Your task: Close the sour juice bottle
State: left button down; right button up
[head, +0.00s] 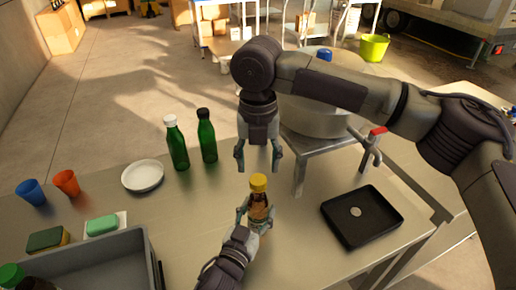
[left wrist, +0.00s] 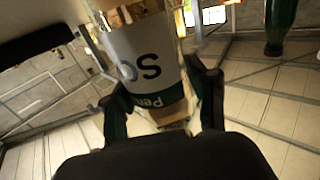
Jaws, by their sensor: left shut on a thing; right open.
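The juice bottle (head: 258,207) has a brown body, and a yellow cap (head: 258,183) sits at its top. I cannot tell if the cap is tight. My left gripper (head: 255,217) is shut around the bottle's body and holds it upright. In the left wrist view the bottle (left wrist: 147,62) shows a grey-white and green label with the letters "SO"; its top is out of that view. My right gripper (head: 258,162) is open and empty, pointing down just above the yellow cap, its fingers apart on either side and not touching it.
Two green bottles (head: 207,137), a white plate (head: 143,176), blue and orange cups (head: 67,183), a sponge (head: 46,239) and a green soap bar (head: 102,225) stand left. A grey crate (head: 105,250) is front left.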

aim_at(258, 179)
jog(key=shift+f, duration=2.25)
